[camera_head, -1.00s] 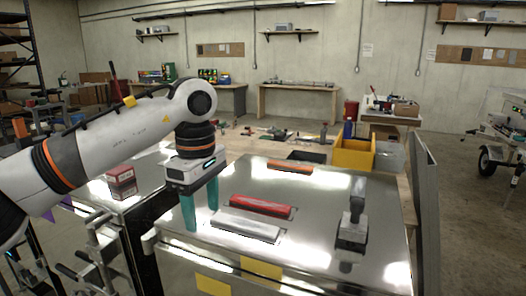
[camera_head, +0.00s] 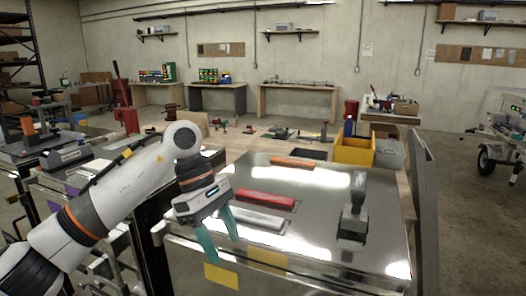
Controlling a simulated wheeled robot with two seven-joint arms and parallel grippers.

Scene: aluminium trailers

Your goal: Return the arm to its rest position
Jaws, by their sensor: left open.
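My left arm comes in from the lower left of the head view. Its gripper (camera_head: 222,248) has teal fingers that point down and stand apart, with nothing between them. The gripper is at the front left edge of the shiny metal cabinet top (camera_head: 310,252). The silver bar (camera_head: 258,218) and the red bar (camera_head: 265,200) lie on that top, just right of the gripper. My right gripper is not in the picture.
A black and grey upright tool (camera_head: 353,215) stands on the right of the top. An orange bar (camera_head: 292,162) lies at the back. A yellow bin (camera_head: 353,151) stands behind. A grey panel (camera_head: 424,210) borders the right side.

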